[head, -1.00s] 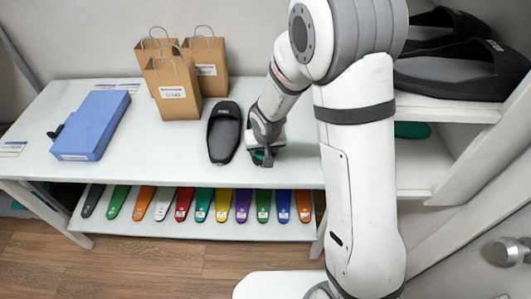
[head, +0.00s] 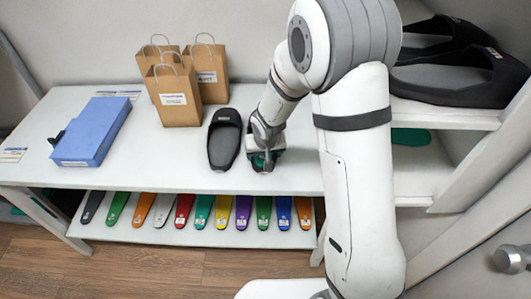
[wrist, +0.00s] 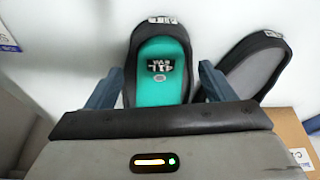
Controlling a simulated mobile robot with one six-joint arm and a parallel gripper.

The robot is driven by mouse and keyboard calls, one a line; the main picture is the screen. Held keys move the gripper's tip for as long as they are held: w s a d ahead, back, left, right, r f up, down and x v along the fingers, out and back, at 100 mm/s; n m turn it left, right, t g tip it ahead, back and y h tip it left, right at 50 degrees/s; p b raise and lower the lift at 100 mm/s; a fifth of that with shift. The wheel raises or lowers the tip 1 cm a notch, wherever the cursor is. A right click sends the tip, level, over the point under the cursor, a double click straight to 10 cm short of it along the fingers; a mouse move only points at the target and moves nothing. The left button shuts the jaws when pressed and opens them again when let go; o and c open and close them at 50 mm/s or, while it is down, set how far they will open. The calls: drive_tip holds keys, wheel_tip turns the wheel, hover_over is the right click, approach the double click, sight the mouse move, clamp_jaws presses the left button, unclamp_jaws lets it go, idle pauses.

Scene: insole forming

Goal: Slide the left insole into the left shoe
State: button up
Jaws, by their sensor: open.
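The green insole (wrist: 161,70) lies in a black shoe (wrist: 132,48), within its rim, in the wrist view. A dark label with white print shows on the insole near its visible end. My gripper (wrist: 160,88) is open, with one blue-grey finger on each side of the shoe. The gripper body hides the other end of the shoe and insole. In the head view my gripper (head: 265,145) is low over this shoe on the table, and a bit of green (head: 260,161) shows below it. The other black shoe (head: 224,140) stands just left, with a grey inside.
Paper bags (head: 177,100) stand behind on the white table (head: 170,160). A blue box (head: 90,130) lies at the left. Several coloured insoles (head: 202,211) lie on the lower shelf. Large black shoes (head: 455,75) stand on a shelf at the right.

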drive_tip(key=v, duration=0.7)
drive_tip(key=shift+r, duration=0.35)
drive_tip(key=shift+s, duration=0.1)
idle(0.4)
drive_tip(key=s+d+r, duration=0.4)
drive_tip(key=s, duration=0.3)
drive_tip(key=s+d+r+m, duration=0.1)
drive_tip(key=s+d+r, duration=0.4)
drive_tip(key=s, duration=0.2)
drive_tip(key=s+d+r+g, duration=0.1)
drive_tip(key=s+d+r, duration=0.3)
drive_tip(key=s, duration=0.3)
drive_tip(key=shift+d+r+m+h, duration=0.3)
drive_tip(key=shift+d, duration=0.35)
drive_tip(key=shift+s, duration=0.1)
drive_tip(key=shift+c, duration=0.5)
